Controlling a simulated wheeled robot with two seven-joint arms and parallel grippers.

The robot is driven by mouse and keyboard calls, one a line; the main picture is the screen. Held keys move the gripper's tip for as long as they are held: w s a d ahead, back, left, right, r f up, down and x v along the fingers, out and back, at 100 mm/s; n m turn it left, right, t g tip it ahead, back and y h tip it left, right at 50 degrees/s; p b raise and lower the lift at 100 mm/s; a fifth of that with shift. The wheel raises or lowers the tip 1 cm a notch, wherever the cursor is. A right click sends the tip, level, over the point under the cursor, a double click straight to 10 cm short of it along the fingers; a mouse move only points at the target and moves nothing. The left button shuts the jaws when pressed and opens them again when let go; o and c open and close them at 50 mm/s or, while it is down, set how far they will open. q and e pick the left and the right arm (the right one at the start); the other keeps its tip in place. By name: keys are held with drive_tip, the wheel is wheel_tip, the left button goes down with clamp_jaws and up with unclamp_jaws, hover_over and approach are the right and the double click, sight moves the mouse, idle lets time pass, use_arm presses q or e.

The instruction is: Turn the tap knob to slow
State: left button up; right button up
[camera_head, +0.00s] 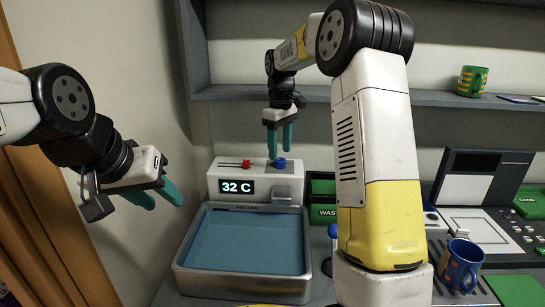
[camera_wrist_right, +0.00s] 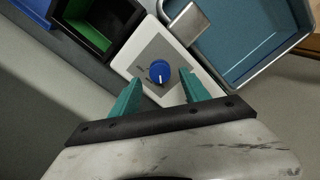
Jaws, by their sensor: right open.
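The blue tap knob (camera_head: 279,163) sits on the top right of a white tap unit (camera_head: 228,171) with a display reading 32 C. In the right wrist view the knob (camera_wrist_right: 159,72) has a white pointer line and lies between and beyond my right gripper's fingertips. My right gripper (camera_head: 280,150) points down just above the knob, open; in the wrist view its teal fingers (camera_wrist_right: 158,85) stand apart on either side of the knob. I cannot tell whether they touch it. My left gripper (camera_head: 163,196) is at the left, open and empty, its two teal fingers apart.
A red slider (camera_head: 246,163) is left of the knob. A basin of blue water (camera_head: 179,270) stands below the unit. A green waste bin (camera_head: 323,214) is to the right. A blue mug (camera_head: 462,263) stands at the far right, and a green mug (camera_head: 472,80) on the shelf.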

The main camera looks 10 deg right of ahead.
sight(280, 159)
drive_tip(key=shift+f, duration=1.65)
clamp_jaws()
drive_tip(key=m, duration=0.5)
drive_tip(key=shift+r+m, duration=0.1)
drive_tip(key=shift+m, duration=2.3)
